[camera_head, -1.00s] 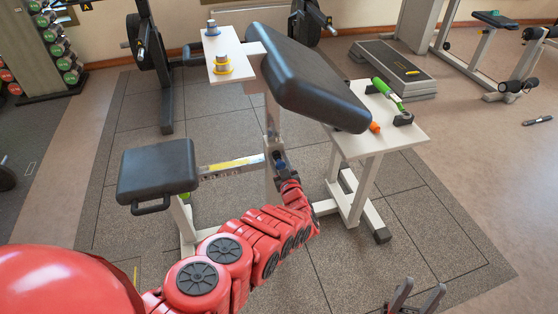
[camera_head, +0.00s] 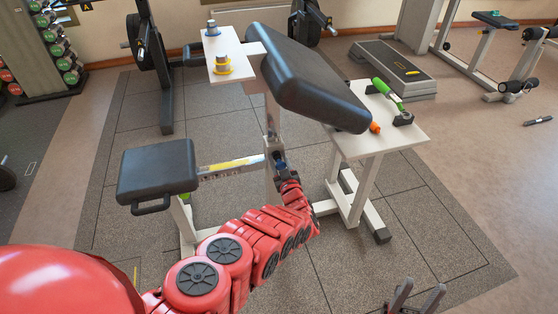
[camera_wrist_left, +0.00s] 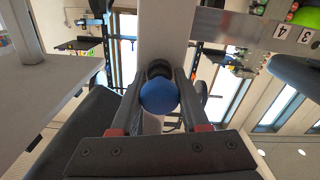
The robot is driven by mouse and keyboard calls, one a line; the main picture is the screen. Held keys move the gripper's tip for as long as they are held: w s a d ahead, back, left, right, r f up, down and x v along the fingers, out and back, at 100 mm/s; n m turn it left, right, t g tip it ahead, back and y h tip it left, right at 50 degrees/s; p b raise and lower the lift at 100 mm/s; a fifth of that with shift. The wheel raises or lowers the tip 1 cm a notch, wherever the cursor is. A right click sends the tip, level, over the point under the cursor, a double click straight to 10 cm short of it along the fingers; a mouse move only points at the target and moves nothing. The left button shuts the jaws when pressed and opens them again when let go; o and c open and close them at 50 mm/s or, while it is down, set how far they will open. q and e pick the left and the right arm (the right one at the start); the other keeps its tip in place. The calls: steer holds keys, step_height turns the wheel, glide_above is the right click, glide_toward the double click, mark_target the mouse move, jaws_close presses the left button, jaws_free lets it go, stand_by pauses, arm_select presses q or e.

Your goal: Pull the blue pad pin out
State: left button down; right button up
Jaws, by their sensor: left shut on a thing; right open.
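The blue pad pin shows in the left wrist view as a round blue knob (camera_wrist_left: 158,96) with a black collar behind it, against the white upright post (camera_wrist_left: 163,35). My left gripper (camera_wrist_left: 158,90) has its fingers on both sides of the knob and is shut on it. In the head view my left gripper (camera_head: 281,168) is at the post below the large black pad (camera_head: 312,82), and the pin there is mostly hidden. I cannot tell how deep the pin sits. My right gripper (camera_head: 418,298) is open and empty at the bottom right, partly cut off.
The black seat (camera_head: 157,170) is left of the post. A white side table (camera_head: 408,135) at the right holds a green-handled tool (camera_head: 387,91) and an orange item (camera_head: 375,127). A white shelf (camera_head: 228,42) is at the upper left.

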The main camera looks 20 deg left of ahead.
stand_by(0.4)
arm_select(q)
steer(key=shift+s+d+r+p, duration=0.2)
steer(key=shift+s+d+p, duration=0.4)
steer(key=shift+p, duration=0.4)
steer(key=shift+s+f, duration=0.15)
steer(key=shift+s, duration=0.15)
steer(key=shift+f, duration=0.2)
steer(key=shift+c, duration=2)
jaws_free()
steer(key=shift+d+r, duration=0.1)
steer(key=shift+s, duration=0.1)
